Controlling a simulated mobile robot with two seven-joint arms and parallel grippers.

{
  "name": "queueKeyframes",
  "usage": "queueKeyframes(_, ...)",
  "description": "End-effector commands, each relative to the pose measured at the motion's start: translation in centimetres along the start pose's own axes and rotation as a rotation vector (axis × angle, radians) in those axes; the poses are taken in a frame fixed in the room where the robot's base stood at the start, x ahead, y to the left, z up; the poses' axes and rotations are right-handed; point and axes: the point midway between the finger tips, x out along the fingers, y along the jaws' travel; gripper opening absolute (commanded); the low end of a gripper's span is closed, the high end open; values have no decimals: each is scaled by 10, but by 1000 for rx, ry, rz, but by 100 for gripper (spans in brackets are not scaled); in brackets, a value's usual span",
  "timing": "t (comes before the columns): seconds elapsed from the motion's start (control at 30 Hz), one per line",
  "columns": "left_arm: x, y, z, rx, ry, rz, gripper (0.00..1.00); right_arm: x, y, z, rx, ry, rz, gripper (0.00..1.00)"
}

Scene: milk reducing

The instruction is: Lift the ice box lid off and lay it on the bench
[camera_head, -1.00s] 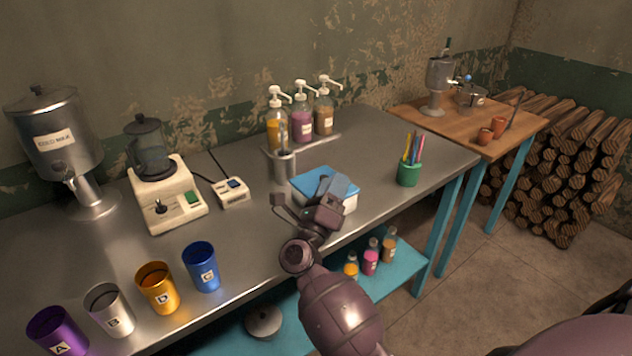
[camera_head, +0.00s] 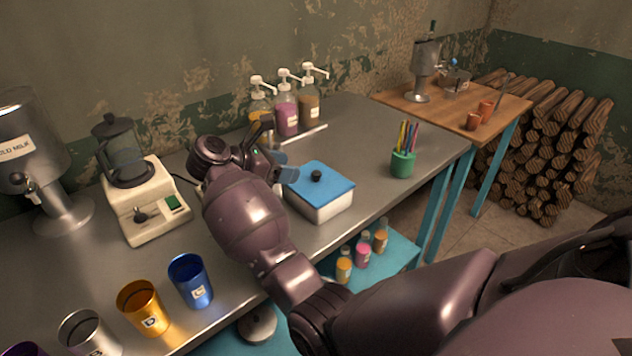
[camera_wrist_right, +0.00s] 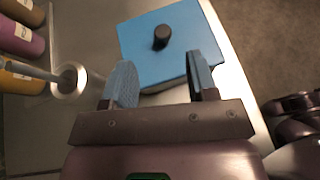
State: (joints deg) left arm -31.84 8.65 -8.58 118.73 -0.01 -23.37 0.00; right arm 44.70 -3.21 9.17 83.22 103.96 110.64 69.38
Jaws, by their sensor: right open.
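The ice box (camera_head: 322,209) is a white box on the metal bench, right of its middle. Its blue lid (camera_head: 327,187) with a black knob (camera_head: 316,175) lies on top of it. In the right wrist view the lid (camera_wrist_right: 180,62) and knob (camera_wrist_right: 161,38) lie just beyond the fingertips. My right gripper (camera_head: 284,164) is at the left side of the lid. Its blue-padded fingers (camera_wrist_right: 160,82) are apart with nothing held between them, and the knob is ahead of them. My left gripper is not in view.
The metal bench (camera_head: 350,130) has free room behind and right of the box. A green pen cup (camera_head: 402,165) stands at the right. Pump bottles (camera_head: 286,115) stand behind, a blender (camera_head: 137,200) at left, cups (camera_head: 190,282) at the front left. A metal cylinder (camera_wrist_right: 68,80) is near the fingers.

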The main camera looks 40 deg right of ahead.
Motion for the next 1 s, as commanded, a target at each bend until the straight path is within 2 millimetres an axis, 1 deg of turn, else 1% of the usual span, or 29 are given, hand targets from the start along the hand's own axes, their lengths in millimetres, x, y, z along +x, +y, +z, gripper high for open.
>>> queueKeyframes(0.03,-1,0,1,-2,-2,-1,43,8,0,1,0,-3,-1,53)
queueKeyframes(0.1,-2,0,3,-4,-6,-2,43,15,0,1,1,-3,0,53)
queueKeyframes(0.37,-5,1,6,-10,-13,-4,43,31,-1,0,1,-5,1,53)
queueKeyframes(0.6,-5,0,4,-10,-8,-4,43,61,-3,-2,0,-6,1,53)
queueKeyframes(0.7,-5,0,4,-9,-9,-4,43,70,-3,-3,0,-5,1,53)
queueKeyframes(0.8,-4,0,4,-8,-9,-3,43,74,-3,-4,0,-2,2,53)
queueKeyframes(1.0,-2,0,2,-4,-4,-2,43,74,-3,-4,-1,-2,2,53)
